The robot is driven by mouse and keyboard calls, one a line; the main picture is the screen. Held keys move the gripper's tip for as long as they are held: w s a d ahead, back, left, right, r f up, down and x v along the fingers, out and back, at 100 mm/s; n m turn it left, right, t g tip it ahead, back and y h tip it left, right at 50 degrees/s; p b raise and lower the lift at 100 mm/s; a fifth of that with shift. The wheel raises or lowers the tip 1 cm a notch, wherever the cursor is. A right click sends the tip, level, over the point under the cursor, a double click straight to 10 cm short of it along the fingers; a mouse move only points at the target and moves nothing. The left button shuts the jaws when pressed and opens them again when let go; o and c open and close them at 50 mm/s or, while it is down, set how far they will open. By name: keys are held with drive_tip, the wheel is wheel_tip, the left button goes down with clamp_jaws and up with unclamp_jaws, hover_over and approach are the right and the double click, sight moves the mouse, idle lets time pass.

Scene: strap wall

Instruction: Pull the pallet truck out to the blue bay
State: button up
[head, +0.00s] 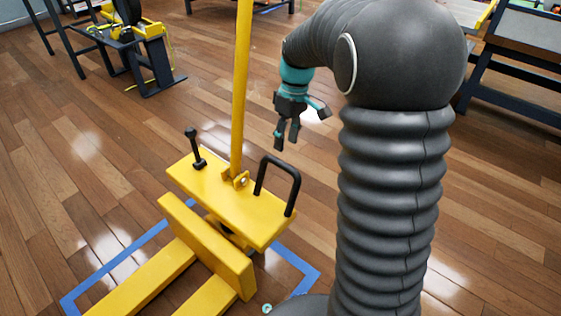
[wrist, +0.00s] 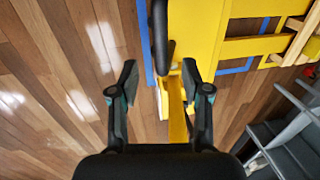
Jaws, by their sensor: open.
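The yellow pallet truck (head: 215,192) stands on the wood floor, its two forks (head: 145,280) running toward the bottom left. A yellow tiller bar (head: 240,95) rises from it, and a black loop handle (head: 278,185) stands on its right end. A short black lever (head: 195,148) stands on its left end. Blue tape (head: 110,265) outlines floor around the truck. My gripper (head: 299,128) is open and empty, above and right of the loop handle. In the wrist view, the black handle (wrist: 158,40) lies ahead between the open fingers (wrist: 158,85), apart from them; the yellow bar (wrist: 178,110) passes below.
A dark bench with yellow equipment (head: 135,50) stands at the back left. A dark-framed table (head: 515,75) stands at the back right. The floor between and behind the truck is clear.

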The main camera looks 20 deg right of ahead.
sight(282, 162)
drive_tip(key=f, duration=0.4)
drive_tip(key=a+f+b, duration=0.1)
drive_tip(key=f, duration=0.1)
drive_tip(key=shift+s+a+f, duration=0.1)
drive_tip(key=shift+s+f, duration=0.3)
drive_tip(key=shift+c, duration=0.3)
